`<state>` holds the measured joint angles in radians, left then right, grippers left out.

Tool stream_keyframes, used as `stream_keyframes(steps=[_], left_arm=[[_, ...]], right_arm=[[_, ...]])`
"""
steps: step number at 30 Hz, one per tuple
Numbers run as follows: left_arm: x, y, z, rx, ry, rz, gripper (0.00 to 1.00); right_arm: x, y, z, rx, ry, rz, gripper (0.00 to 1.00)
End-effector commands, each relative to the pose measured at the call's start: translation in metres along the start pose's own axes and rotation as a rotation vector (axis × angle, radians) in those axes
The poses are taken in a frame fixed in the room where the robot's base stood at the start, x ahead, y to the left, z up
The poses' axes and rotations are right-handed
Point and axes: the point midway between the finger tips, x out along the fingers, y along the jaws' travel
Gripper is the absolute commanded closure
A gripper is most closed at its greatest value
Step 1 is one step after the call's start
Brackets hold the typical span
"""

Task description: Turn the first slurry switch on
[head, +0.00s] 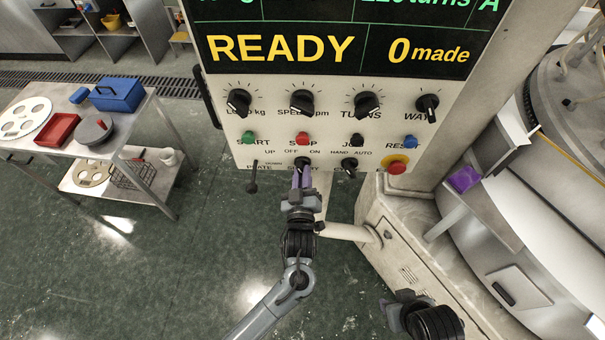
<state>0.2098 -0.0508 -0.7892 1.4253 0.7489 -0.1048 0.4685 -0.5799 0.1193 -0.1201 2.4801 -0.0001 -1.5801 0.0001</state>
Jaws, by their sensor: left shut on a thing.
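The slurry switch (302,162) is a small black knob in the lower row of the control panel (225,122), under the OFF and ON marks. My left gripper (301,176) reaches up to it from below, with its purple-tipped fingers shut on the knob. The fingers hide most of the knob and part of its label, so I cannot tell which way it points. My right gripper (402,298) is low at the right, away from the panel; its fingers are not clear.
Beside the switch are a plate lever (253,180), a HAND/AUTO knob (350,165) and a red emergency button (397,167). The display (330,45) reads READY and 0 made. A cart (150,130) stands at the left; open floor lies between.

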Motion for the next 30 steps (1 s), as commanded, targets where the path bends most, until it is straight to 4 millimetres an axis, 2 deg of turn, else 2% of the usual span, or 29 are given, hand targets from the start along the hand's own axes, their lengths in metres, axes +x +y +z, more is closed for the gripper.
stream_keyframes(steps=[21,30], left_arm=[[0.000,-0.001,-0.003,0.636,-0.002,-0.001,1.00],[0.000,-0.002,-0.002,0.841,-0.001,-0.001,1.00]], right_arm=[[-0.039,0.002,-0.013,-0.001,0.000,0.001,0.57],[-0.049,0.001,-0.016,0.004,0.001,-0.003,0.57]])
